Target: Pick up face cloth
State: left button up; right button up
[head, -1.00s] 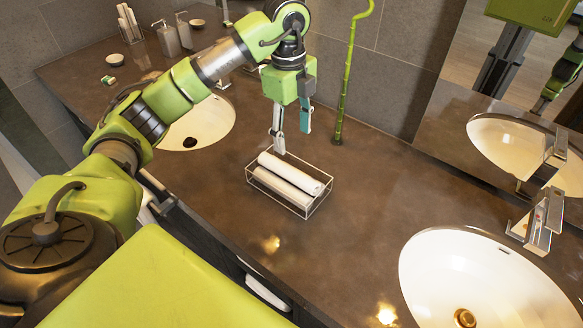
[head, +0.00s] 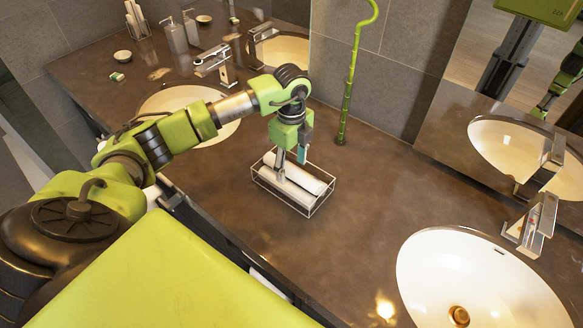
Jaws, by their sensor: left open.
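My left gripper (head: 291,165) points down over the left end of the tray. Its fingers are apart, one reaching down at the near cloth and the other above the far cloth. The fingers hide part of the cloths. I cannot tell whether they touch them. My right gripper is not in view.
A green bamboo stalk (head: 347,90) stands behind the tray. One white sink (head: 470,280) with a faucet (head: 533,222) is at the right; another sink (head: 165,101) is at the left behind my arm. The counter between tray and right sink is clear.

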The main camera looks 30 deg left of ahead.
pick_arm(q)
jog(key=shift+f, duration=0.7)
jog(key=c, duration=1.2)
jog(key=shift+r, duration=0.1)
jog(key=shift+w+r+b, duration=0.1)
jog(key=shift+r+b, duration=0.4)
jog(key=shift+b, duration=0.05)
jog(key=s+d+r+b, duration=0.1)
jog(key=s+r+b, duration=0.4)
jog(key=s+r, duration=0.7)
jog(key=shift+s+d, duration=0.4)
jog(key=shift+s, duration=0.65)
jog(key=shift+o, duration=0.6)
jog(key=shift+d, duration=0.1)
